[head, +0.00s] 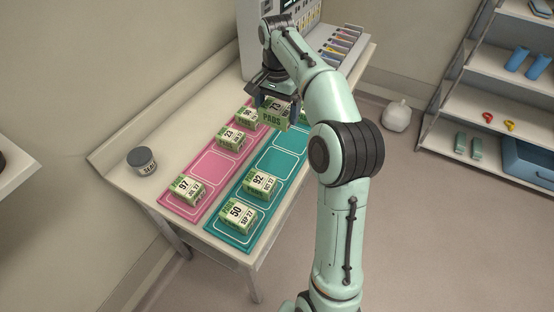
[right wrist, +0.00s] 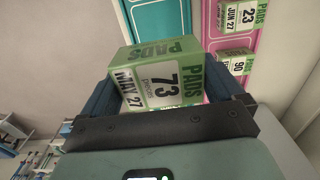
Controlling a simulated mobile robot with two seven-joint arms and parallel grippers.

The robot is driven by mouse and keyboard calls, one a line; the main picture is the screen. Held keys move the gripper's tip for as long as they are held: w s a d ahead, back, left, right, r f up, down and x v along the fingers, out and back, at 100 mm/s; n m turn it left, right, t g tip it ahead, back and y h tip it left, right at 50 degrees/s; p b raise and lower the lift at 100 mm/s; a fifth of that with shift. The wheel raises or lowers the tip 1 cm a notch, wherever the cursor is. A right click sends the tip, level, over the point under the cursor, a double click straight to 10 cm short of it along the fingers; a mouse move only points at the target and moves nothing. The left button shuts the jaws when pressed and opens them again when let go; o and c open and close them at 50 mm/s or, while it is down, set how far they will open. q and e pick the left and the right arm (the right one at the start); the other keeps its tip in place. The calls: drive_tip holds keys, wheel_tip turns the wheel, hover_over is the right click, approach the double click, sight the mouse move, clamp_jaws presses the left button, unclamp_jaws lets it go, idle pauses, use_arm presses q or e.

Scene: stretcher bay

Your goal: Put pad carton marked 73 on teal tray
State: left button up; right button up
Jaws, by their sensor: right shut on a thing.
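The green and white pad carton marked 73 (head: 273,117) is held in my right gripper (head: 270,92), above the far part of the table. In the right wrist view the carton marked 73 (right wrist: 160,77) sits between the two dark fingers, its label reading MAY 27. The teal tray (head: 278,162) lies lengthwise on the table and bears cartons marked 92 (head: 259,184) and 50 (head: 238,214) at its near end. Its middle slots are bare; its far end is partly hidden by my right arm and the carton. My left gripper is not in view.
A pink tray (head: 216,164) beside the teal one bears cartons marked 97 (head: 186,189), 23 (head: 230,138) and 90 (head: 248,117). A grey jar (head: 142,161) stands at the left. A pale machine (head: 258,40) stands at the table's far end. Shelves (head: 490,105) are at the right.

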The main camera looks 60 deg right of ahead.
wheel_tip(320, 180, down, 13)
drive_tip(key=b, duration=0.2)
drive_tip(key=shift+s+b, duration=0.15)
drive_tip(key=shift+b, duration=0.2)
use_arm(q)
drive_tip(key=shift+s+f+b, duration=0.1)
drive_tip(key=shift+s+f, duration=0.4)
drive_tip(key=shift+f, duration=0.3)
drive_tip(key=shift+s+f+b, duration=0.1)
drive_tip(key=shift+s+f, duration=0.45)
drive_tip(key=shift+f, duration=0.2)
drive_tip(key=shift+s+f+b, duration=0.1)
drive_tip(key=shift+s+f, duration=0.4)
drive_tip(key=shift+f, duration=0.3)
use_arm(e)
drive_tip(key=shift+f, duration=2.55)
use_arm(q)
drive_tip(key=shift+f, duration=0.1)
use_arm(e)
drive_tip(key=shift+f, duration=0.1)
drive_tip(key=o, duration=0.8)
drive_tip(key=shift+f, duration=0.1)
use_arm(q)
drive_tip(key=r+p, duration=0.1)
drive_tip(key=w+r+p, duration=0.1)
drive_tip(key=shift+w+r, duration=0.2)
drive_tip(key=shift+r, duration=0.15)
use_arm(e)
wheel_tip(320, 180, up, 12)
drive_tip(key=shift+r, duration=0.2)
